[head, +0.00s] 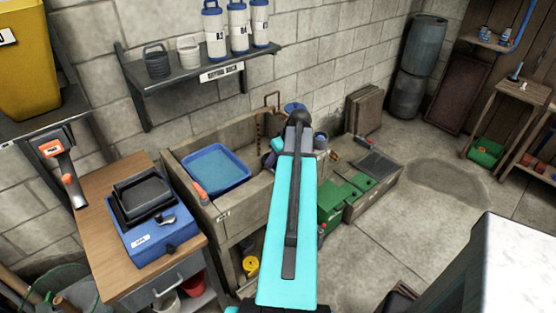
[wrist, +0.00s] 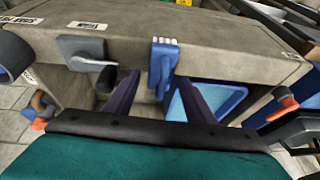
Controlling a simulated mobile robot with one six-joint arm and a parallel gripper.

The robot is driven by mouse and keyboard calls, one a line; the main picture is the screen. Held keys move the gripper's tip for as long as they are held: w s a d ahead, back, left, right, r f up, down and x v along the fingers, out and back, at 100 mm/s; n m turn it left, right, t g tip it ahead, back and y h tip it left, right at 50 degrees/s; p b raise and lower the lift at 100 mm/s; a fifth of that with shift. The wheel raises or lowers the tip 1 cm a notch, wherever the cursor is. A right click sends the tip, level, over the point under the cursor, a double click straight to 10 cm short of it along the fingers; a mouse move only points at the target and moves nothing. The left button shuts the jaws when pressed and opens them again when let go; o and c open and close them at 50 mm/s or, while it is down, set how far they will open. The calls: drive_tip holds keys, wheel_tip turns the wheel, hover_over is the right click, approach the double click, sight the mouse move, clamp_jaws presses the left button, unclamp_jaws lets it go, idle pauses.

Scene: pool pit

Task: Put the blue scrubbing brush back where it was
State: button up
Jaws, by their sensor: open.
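The blue scrubbing brush (wrist: 163,63), with pale bristles at its top end, is at the edge of the stone sink (wrist: 225,43) in the wrist view. My gripper (wrist: 158,80) is open, with one dark finger on each side of the brush's lower part. I cannot tell whether either finger touches it. A blue tub (wrist: 215,97) of water sits in the sink beside the right finger. In the head view, my arm hides most of the gripper and the brush. The sink (head: 228,208) and the blue tub (head: 217,167) show left of the arm.
An orange-handled tool (head: 201,193) is at the sink's left front. A wooden table (head: 105,215) with a blue box (head: 155,243) stands to the left. A shelf (head: 190,82) with bottles hangs above the sink. Green crates (head: 336,207) stand right of my arm. Floor (head: 430,160) farther right is clear.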

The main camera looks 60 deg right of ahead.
drive_tip(key=shift+r, duration=0.2)
drive_tip(key=b+v, duration=0.2)
drive_tip(key=v, duration=0.9)
drive_tip(key=shift+s+r, duration=0.15)
drive_tip(key=shift+r, duration=0.25)
idle(0.6)
